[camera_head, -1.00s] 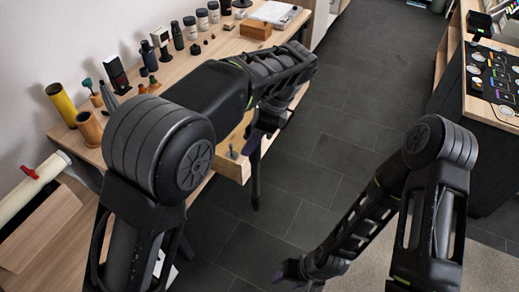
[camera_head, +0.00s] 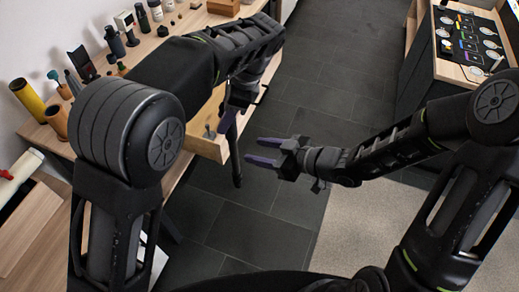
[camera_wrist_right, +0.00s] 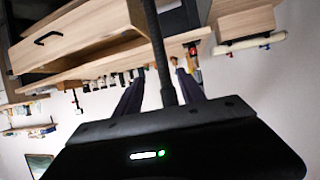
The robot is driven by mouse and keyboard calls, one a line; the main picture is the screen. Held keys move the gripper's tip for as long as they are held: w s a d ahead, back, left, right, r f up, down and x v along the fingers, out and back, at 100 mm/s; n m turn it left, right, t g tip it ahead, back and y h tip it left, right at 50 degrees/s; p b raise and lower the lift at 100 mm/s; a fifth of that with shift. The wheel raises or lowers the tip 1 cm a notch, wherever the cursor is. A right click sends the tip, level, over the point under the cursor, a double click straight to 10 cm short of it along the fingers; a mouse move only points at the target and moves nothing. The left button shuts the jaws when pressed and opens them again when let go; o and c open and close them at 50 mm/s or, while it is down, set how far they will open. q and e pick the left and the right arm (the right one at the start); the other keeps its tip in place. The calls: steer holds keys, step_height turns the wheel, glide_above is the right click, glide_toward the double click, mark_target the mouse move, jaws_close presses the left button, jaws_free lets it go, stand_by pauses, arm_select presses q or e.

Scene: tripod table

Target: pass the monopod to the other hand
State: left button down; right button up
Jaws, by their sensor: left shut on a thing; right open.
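The monopod (camera_head: 235,160) is a thin black pole. In the head view it hangs steeply down from my left gripper (camera_head: 230,115), which is shut on its upper part and partly hides it. My right gripper (camera_head: 254,150) is open, its two purple fingers pointing left at the pole, with the tips just right of it. In the right wrist view the monopod (camera_wrist_right: 162,50) runs from the top edge down between the two fingers of my right gripper (camera_wrist_right: 160,80). I cannot tell how deep it sits between them.
A wooden table (camera_head: 181,40) with bottles and small items stands at left, its drawer (camera_head: 208,148) pulled out close to the monopod. A counter (camera_head: 462,72) with a dark mat is at far right. The grey floor (camera_head: 330,85) between them is clear.

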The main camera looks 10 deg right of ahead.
mark_target(234, 154)
steer(key=shift+s+a+r, duration=0.1)
steer(key=shift+a+r, duration=0.05)
steer(key=shift+r, duration=0.05)
steer(key=x, duration=1.2)
jaws_close()
stand_by(0.6)
stand_by(0.9)
arm_select(q)
steer(key=c, duration=0.8)
jaws_free()
steer(key=shift+c, duration=0.2)
